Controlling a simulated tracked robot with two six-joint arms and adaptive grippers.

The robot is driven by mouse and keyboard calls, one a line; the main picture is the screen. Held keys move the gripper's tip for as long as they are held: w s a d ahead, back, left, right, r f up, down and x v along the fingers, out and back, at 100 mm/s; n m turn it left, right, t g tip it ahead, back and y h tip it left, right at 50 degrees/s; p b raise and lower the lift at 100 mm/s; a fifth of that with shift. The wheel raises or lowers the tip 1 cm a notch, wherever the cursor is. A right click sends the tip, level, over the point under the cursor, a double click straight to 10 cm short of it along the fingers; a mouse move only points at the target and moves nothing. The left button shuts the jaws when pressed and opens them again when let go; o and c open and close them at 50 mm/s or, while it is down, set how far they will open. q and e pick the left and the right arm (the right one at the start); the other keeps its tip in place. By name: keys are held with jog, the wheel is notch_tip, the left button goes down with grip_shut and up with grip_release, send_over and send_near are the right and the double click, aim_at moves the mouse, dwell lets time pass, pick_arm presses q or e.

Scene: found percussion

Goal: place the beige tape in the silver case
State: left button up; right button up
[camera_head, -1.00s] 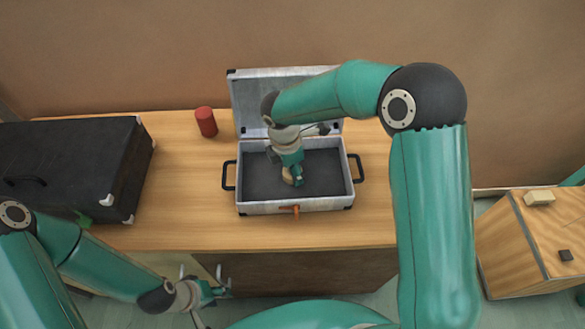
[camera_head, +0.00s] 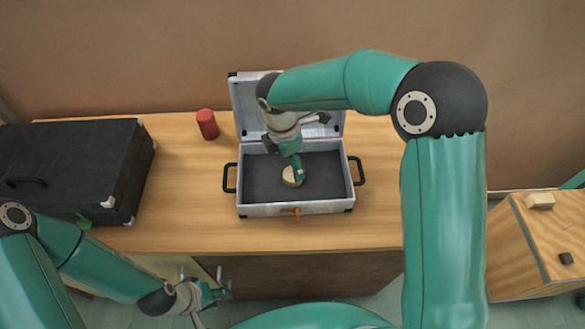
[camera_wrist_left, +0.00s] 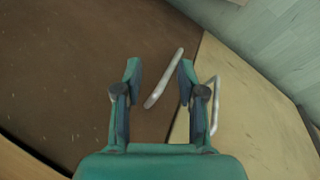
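The silver case (camera_head: 247,210) stands open on the table, its lid raised at the back and its inside dark grey. The beige tape (camera_head: 291,179) is inside it near the middle, seemingly on the floor of the case. My right gripper (camera_head: 298,166) reaches down into the case just above and beside the tape, hiding part of it. Whether its fingers touch the tape or are parted is not clear. My left gripper (camera_head: 222,289) is below the table's front edge; in the left wrist view it (camera_wrist_left: 159,70) is open and empty.
A black case (camera_head: 70,160) lies on the left of the table (camera_head: 185,190). A red cylinder (camera_head: 207,124) stands behind, left of the silver case. A wooden box (camera_head: 535,240) at right bears a pale block (camera_head: 540,201) and a small dark block (camera_head: 566,258).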

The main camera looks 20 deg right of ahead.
aim_at(287, 176)
notch_tip(287, 176, up, 7)
jog(key=shift+a, duration=0.45)
